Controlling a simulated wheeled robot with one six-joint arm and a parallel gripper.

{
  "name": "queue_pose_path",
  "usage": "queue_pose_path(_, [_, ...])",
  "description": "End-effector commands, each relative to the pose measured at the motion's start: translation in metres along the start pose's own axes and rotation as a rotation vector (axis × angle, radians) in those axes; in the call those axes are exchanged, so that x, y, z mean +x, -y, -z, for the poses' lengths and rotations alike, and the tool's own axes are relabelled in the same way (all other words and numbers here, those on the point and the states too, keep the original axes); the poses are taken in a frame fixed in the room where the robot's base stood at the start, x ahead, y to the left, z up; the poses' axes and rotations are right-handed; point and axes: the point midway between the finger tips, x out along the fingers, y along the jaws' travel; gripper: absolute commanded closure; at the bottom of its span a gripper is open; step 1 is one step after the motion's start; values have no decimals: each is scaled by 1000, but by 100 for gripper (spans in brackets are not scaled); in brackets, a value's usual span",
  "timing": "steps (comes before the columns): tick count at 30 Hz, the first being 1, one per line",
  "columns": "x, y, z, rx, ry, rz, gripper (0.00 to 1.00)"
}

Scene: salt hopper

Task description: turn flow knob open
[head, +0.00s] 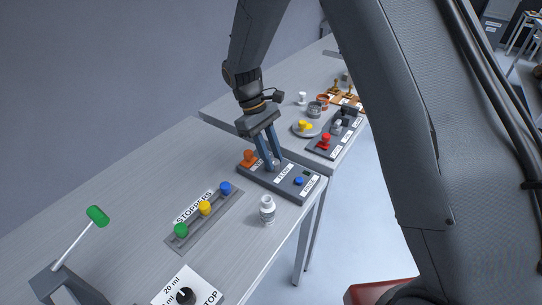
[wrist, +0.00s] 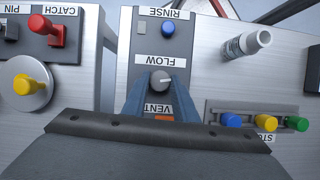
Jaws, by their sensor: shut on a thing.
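The flow knob (wrist: 160,81) is a round grey knob with a pale pointer mark, beside the FLOW label on a dark grey panel (wrist: 148,47). In the wrist view the pointer mark points to the right. My gripper (wrist: 159,84) has its two blue fingers on either side of the knob and is shut on it. In the head view my gripper (head: 272,168) reaches down to the middle of the panel (head: 262,178), and its fingers mostly hide the knob.
On the same panel are an orange vent knob (head: 249,157) and a blue rinse button (head: 298,181). Another table holds a red catch knob (head: 324,142).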

Motion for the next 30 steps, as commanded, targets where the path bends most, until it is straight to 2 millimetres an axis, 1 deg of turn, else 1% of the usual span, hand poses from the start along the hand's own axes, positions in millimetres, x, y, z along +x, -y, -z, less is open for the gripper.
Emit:
queue_pose_path(1, [-3,-3,2,30,-9,8,97])
queue_pose_path(6, [-3,-4,2,118,-10,44,97])
queue_pose_path(12, [-3,-4,2,180,-10,70,97])
queue_pose_path(29, [-4,-5,2,208,-12,80,97])
queue_pose_path(30, [-4,-5,2,208,-12,80,71])
